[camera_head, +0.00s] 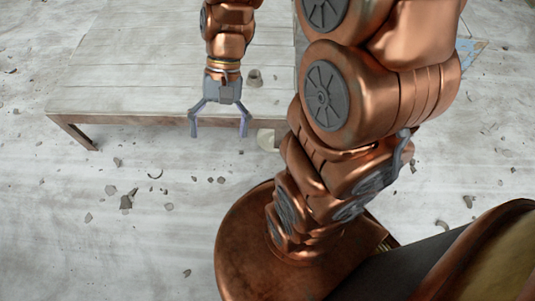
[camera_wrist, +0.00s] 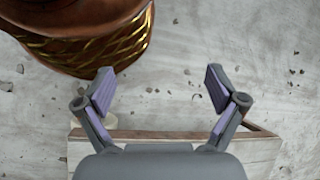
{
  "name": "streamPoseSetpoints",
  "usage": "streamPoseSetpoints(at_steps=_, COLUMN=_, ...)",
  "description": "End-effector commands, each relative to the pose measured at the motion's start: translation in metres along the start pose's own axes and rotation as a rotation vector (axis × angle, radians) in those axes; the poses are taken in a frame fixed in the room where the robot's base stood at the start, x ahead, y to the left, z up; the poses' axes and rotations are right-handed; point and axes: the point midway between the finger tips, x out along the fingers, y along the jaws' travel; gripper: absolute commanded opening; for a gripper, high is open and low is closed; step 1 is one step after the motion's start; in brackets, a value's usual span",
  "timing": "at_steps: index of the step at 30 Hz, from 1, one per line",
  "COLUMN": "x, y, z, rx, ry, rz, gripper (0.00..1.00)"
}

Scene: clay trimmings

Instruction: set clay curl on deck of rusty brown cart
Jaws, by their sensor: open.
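My gripper (camera_head: 219,122) hangs open and empty just beyond the near edge of a pale plank-topped table (camera_head: 130,75). In the wrist view its two purple-padded fingers (camera_wrist: 160,88) are spread with bare floor between them. A small grey-brown hollow piece (camera_head: 254,77) sits on the planks, just right of my wrist; I cannot tell whether it is the clay curl. I cannot make out a rusty brown cart for certain.
The table has a brown frame and a leg (camera_head: 75,133) at its front left. A pale rounded object (camera_head: 267,138) is partly hidden beside my arm. Grey scraps (camera_head: 126,202) litter the floor. A blue patch (camera_head: 470,52) shows at right behind my arm.

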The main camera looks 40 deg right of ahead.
Motion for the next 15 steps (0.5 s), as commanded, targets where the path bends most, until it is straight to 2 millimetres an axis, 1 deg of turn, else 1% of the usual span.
streamPoseSetpoints(at_steps=1, x=0.003, y=0.005, z=0.013, rx=-0.044, ry=0.013, rz=0.045, gripper=0.94)
streamPoseSetpoints(at_steps=6, x=0.009, y=0.027, z=0.047, rx=-0.172, ry=0.049, rz=0.185, gripper=0.94)
streamPoseSetpoints(at_steps=9, x=0.012, y=0.043, z=0.064, rx=-0.243, ry=0.069, rz=0.265, gripper=0.94)
streamPoseSetpoints(at_steps=15, x=0.013, y=0.070, z=0.086, rx=-0.346, ry=0.102, rz=0.385, gripper=0.94)
